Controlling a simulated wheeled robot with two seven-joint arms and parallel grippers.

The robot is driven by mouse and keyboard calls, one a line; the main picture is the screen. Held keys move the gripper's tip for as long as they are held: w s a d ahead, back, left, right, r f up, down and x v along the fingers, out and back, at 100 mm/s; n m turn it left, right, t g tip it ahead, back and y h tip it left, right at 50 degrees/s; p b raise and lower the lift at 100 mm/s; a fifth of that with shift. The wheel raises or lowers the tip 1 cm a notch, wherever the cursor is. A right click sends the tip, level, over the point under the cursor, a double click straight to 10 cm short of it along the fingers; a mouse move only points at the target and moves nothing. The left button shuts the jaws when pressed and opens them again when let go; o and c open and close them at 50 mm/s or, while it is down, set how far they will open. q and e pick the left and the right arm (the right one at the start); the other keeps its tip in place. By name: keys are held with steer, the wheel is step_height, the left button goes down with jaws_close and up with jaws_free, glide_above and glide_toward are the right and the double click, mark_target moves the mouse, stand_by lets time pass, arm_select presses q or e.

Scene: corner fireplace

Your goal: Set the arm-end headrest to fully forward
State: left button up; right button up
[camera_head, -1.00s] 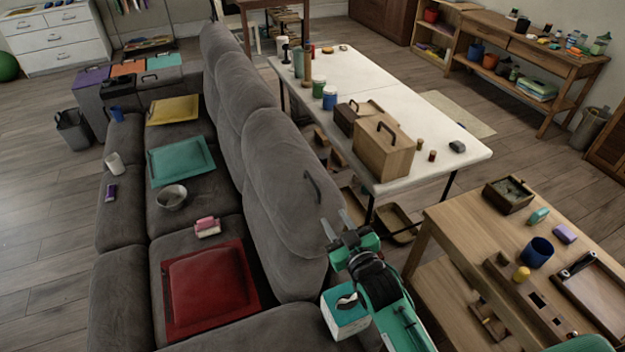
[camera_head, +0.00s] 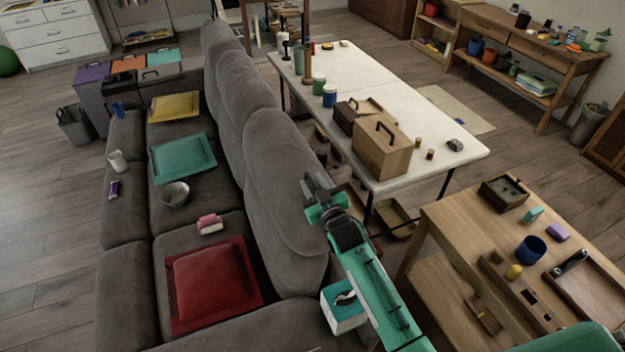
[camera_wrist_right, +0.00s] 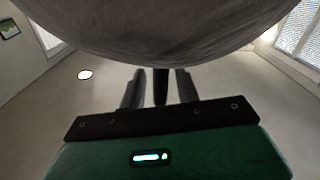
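The arm-end headrest (camera_head: 283,205) is the nearest of the row of grey cushions along the sofa's back. It stands roughly upright. My right gripper (camera_head: 316,187) is at the headrest's rear upper side, where its dark handle sits; the gripper largely hides the handle in the head view. In the right wrist view the headrest's grey underside or back (camera_wrist_right: 160,35) fills the top. There the two fingers of my right gripper (camera_wrist_right: 158,90) stand apart, with a dark bar, likely the handle (camera_wrist_right: 160,86), between them and gaps visible. My left gripper is not in view.
A white table (camera_head: 440,135) with boxes and jars stands behind the sofa. A wooden table (camera_head: 430,225) is at right. A tissue box (camera_head: 343,310) sits beside my right forearm. A red cushion (camera_head: 210,283) and pink item (camera_head: 210,223) lie on the seats.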

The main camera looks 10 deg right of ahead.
steer(key=shift+w+a, duration=0.1)
steer(key=shift+w, duration=0.3)
jaws_close()
